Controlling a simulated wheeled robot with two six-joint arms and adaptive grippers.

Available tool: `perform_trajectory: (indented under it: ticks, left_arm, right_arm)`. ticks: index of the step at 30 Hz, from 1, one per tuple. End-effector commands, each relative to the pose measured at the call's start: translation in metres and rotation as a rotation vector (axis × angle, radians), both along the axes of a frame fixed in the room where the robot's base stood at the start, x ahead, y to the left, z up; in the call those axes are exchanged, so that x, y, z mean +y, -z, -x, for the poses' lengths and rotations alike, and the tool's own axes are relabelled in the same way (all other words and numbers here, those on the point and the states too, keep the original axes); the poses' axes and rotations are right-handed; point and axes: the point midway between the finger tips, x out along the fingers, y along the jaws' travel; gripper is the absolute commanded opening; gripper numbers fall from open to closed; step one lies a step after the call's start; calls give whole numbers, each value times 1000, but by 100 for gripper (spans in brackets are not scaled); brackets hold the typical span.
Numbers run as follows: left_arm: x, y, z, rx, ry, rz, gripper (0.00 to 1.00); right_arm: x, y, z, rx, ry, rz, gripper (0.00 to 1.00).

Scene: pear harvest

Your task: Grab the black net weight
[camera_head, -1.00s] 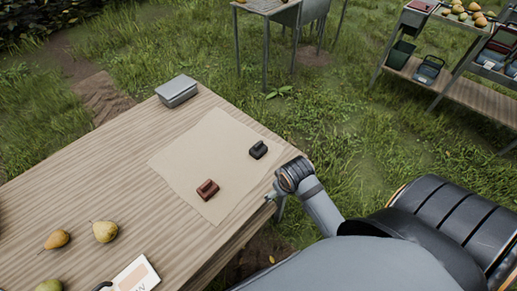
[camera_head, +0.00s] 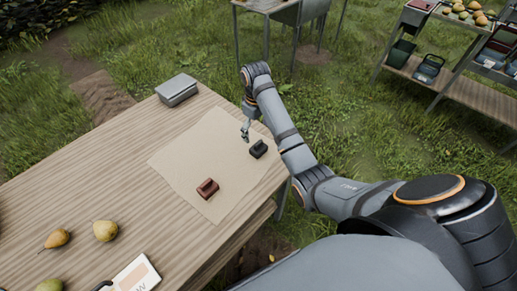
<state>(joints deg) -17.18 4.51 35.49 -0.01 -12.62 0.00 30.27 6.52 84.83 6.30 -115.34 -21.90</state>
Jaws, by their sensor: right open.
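The black net weight (camera_head: 259,149) lies on a tan sheet (camera_head: 190,155) near the right edge of the wooden table. My right gripper (camera_head: 245,135) points down over the sheet, just to the upper left of the black weight. It is open and empty, and looks close to the weight but apart from it. A similar red-brown weight (camera_head: 208,188) lies on the same sheet, lower and to the left. My left gripper is not in view.
A grey metal box (camera_head: 177,90) stands at the table's far corner. Pears (camera_head: 105,231) and a white card (camera_head: 136,276) lie at the lower left. A second table and a shelf with fruit stand behind on the grass.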

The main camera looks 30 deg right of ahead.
Motion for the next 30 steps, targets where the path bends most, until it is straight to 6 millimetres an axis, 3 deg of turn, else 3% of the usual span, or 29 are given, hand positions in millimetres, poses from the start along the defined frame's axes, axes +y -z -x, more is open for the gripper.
perform_trajectory:
  ticks: [10,18,27,30]
  left_arm:
    - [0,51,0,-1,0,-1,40]
    - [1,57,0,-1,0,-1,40]
    - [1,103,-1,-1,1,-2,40]
    - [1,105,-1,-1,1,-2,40]
  right_arm:
    - [-1,51,0,-3,2,1,89]
    - [-2,58,0,-4,2,2,89]
    - [-9,104,-1,-4,2,1,89]
    - [-9,108,-1,-5,2,1,89]
